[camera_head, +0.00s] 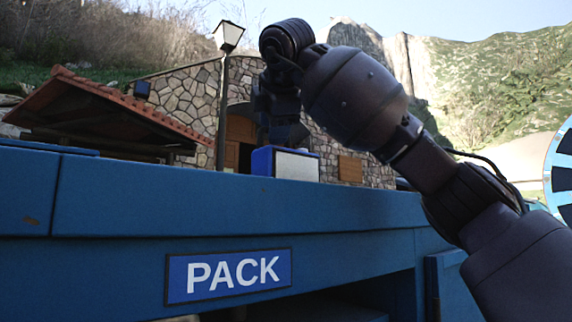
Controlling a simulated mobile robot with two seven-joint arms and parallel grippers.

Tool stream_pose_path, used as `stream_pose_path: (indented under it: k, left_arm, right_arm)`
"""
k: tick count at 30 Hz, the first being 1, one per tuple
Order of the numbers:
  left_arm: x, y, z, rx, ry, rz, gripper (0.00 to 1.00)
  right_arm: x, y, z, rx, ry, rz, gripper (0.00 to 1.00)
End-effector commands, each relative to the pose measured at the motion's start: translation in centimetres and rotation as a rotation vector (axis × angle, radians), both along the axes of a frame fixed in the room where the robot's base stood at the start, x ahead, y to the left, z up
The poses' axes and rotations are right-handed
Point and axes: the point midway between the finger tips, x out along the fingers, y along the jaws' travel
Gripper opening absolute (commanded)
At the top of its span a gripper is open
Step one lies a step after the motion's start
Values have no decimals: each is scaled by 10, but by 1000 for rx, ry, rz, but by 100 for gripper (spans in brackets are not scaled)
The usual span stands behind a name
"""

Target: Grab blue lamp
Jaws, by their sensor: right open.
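A small blue box-shaped thing with a pale front panel (297,166) stands on the blue bench top at the middle of the head view; it appears to be the blue lamp. My right gripper (284,140) points down just above it, its arm coming in from the right. Its jaws are open, though dark and hard to make out against the doorway behind. I cannot tell whether the fingers touch the lamp's top. My left gripper is not in view.
The blue bench (130,200) fills the front, with a PACK sign (228,276) on its face. Behind are a stone building (185,95), a tiled roof (110,98) and a lamp post (224,90). A blue-and-white round thing (562,170) shows at the right edge.

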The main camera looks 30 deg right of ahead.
Motion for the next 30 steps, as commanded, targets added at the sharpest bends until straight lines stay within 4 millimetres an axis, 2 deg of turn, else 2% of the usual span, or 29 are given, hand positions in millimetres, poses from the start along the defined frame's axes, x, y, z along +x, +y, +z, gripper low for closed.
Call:
stream_pose_path:
  k: [3,9,15,18,30]
  left_arm:
    - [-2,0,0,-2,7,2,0]
    - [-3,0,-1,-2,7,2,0]
    - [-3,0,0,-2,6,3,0]
    - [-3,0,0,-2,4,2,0]
    - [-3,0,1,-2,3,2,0]
  right_arm:
    - [7,-3,-4,0,0,0,44]
    - [6,-2,-4,0,-1,0,43]
    - [6,-2,-4,0,-1,1,12]
    - [6,-2,-4,0,-1,1,0]
    - [6,-2,-4,1,-1,1,0]
